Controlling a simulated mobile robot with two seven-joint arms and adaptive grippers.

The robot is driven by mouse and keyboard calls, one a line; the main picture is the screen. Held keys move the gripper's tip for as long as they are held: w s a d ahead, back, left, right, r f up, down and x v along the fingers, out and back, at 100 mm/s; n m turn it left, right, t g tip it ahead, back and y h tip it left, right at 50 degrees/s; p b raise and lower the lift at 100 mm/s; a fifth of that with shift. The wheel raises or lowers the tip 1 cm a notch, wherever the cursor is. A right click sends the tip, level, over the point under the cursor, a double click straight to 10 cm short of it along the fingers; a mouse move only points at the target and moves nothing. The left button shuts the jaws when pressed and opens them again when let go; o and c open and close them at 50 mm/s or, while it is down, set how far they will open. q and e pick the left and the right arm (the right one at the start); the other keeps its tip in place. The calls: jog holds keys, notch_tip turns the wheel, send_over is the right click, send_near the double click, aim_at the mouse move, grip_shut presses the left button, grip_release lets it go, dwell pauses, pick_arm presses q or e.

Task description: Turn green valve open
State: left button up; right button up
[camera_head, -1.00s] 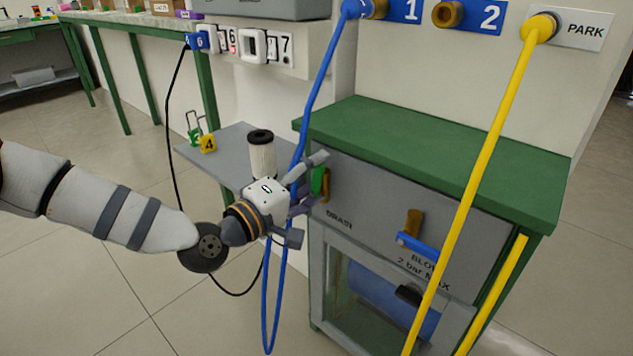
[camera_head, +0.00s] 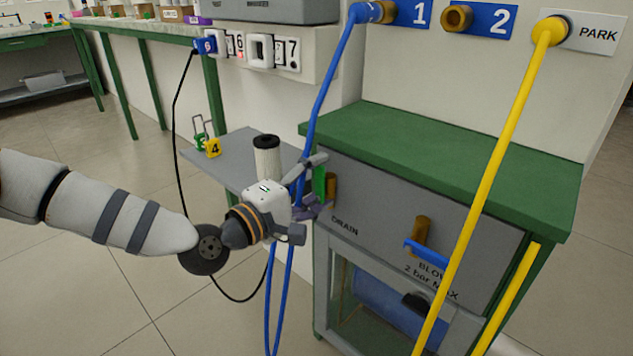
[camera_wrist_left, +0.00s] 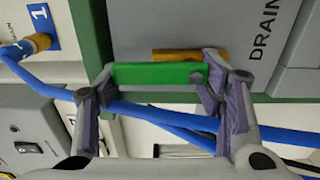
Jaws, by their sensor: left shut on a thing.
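The green valve handle (camera_head: 319,184) stands upright on a brass body (camera_head: 331,188) at the grey cabinet's left edge, above the word DRAIN. My left gripper (camera_head: 315,183) has one finger at the handle's upper end and one at its lower end, and is shut on it. In the left wrist view the green handle (camera_wrist_left: 157,74) spans the gap between the purple-padded fingers of the left gripper (camera_wrist_left: 158,84), in front of the brass body (camera_wrist_left: 190,55). The fingers cover the handle's ends. My right gripper is in neither view.
A blue hose (camera_head: 326,85) hangs down close behind my left gripper. A blue-handled valve (camera_head: 426,253) sits right of it on the cabinet, and a yellow hose (camera_head: 500,150) crosses in front. A grey shelf (camera_head: 212,162) holds a white filter (camera_head: 267,160).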

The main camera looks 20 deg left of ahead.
pick_arm(q)
jog(key=o, duration=1.2)
jog(key=v, duration=1.2)
jog(key=shift+r, duration=0.1)
